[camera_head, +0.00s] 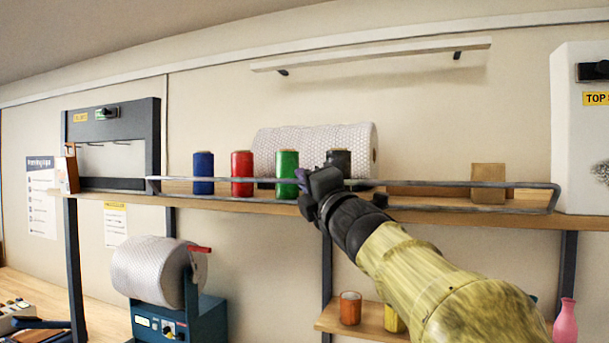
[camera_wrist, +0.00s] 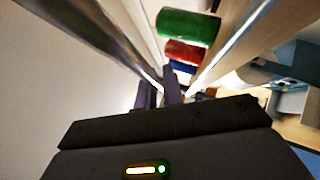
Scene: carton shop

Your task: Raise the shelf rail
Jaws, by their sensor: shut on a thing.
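The shelf rail (camera_head: 455,184) is a long grey metal bar loop along the front of the wooden shelf (camera_head: 240,203). Its upper bar runs a little above the shelf board, and its lower bar lies near the board's front edge at the right. My gripper (camera_head: 318,182) is shut on the upper bar near the middle of the shelf, in front of the black spool. In the wrist view, bars of the rail (camera_wrist: 122,45) run toward my gripper's dark fingers (camera_wrist: 160,93). The exact contact is hidden by my gripper.
Behind the rail stand a blue spool (camera_head: 203,172), a red spool (camera_head: 241,172), a green spool (camera_head: 286,173), a black spool (camera_head: 340,162), a bubble-wrap roll (camera_head: 300,140) and a small carton (camera_head: 488,182). A white cabinet (camera_head: 580,150) borders the right end.

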